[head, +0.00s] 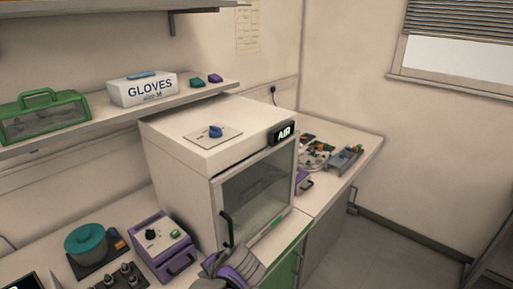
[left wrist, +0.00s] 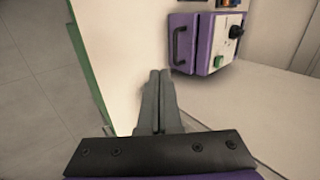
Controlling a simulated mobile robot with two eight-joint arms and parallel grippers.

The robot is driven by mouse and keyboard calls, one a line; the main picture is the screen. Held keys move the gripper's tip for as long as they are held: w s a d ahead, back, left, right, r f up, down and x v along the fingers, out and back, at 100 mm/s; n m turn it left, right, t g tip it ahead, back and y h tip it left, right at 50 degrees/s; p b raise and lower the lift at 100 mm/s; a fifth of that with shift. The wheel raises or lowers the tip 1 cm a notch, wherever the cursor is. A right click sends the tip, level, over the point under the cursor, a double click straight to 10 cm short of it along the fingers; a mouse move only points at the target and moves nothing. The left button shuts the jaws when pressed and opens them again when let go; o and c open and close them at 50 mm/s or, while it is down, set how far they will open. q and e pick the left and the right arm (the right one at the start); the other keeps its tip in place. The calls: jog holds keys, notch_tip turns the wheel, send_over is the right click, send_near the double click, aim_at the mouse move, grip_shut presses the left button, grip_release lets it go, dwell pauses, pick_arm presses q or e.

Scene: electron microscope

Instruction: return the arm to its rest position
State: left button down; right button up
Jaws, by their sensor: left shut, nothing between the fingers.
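My left gripper (head: 224,264) shows at the bottom middle of the head view, purple and grey, in front of the white cabinet marked AIR (head: 180,165). In the left wrist view its two grey fingers (left wrist: 158,74) lie together, shut and empty, over the pale bench top. No object is between them. Part of the left arm is cut off by the lower edge of the head view. My right gripper is in neither view.
A purple box (head: 163,246) with a knob and handle stands on the bench left of the cabinet. A shelf holds a glove box (head: 143,90) and a green case (head: 44,117). Open floor (head: 365,255) lies at right.

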pick_arm(q)
jog(key=s+a+n+h+p, duration=0.1)
jog(key=s+n+h+p, duration=0.4)
jog(key=s, duration=1.2)
jog(key=shift+s+a+n+t+h, duration=0.2)
jog(key=shift+n+t+h, duration=0.3)
jog(key=shift+n, duration=0.6)
